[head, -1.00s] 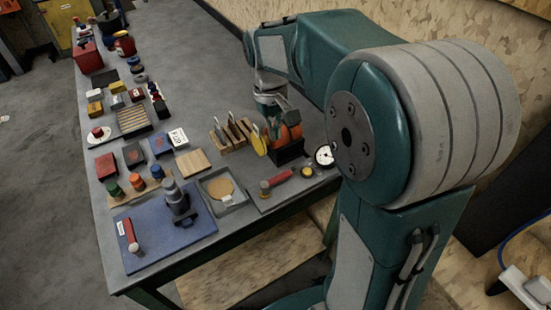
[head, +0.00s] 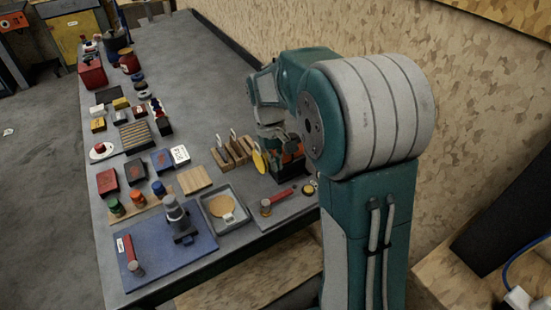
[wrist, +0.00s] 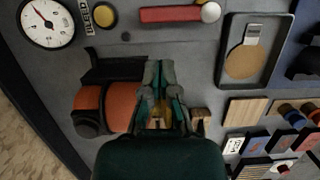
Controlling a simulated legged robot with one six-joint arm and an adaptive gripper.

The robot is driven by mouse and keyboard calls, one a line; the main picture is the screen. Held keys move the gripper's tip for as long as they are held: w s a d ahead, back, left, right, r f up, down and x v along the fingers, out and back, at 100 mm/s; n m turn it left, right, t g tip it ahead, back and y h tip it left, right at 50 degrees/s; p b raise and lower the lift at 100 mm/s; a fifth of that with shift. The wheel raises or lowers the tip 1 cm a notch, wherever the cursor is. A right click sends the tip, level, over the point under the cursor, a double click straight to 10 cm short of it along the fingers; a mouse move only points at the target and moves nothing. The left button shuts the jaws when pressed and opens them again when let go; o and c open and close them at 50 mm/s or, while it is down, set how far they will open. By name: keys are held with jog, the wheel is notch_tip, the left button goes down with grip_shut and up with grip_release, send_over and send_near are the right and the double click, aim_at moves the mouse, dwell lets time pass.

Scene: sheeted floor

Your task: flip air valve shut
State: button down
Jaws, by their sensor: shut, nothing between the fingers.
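A red lever (head: 279,200) with a brass-coloured end lies on the grey bench, near its front edge. It looks like the air valve's handle. In the wrist view the red handle (wrist: 170,14) lies roughly crosswise at the top, with a pale round knob at its right end. My gripper (wrist: 165,64) is shut and empty. Its fingers point toward the handle, with a gap of bare bench between. In the head view my arm hides most of the gripper.
An orange cylinder (wrist: 117,107) in a black holder is close left of my gripper. A dial gauge (wrist: 46,22) and yellow button (wrist: 105,15) sit left of the handle. A grey tray (head: 226,222) and blue mat (head: 160,262) lie left in the head view.

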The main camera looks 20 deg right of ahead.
jog(key=x, duration=0.6)
jog(key=shift+f, duration=0.1)
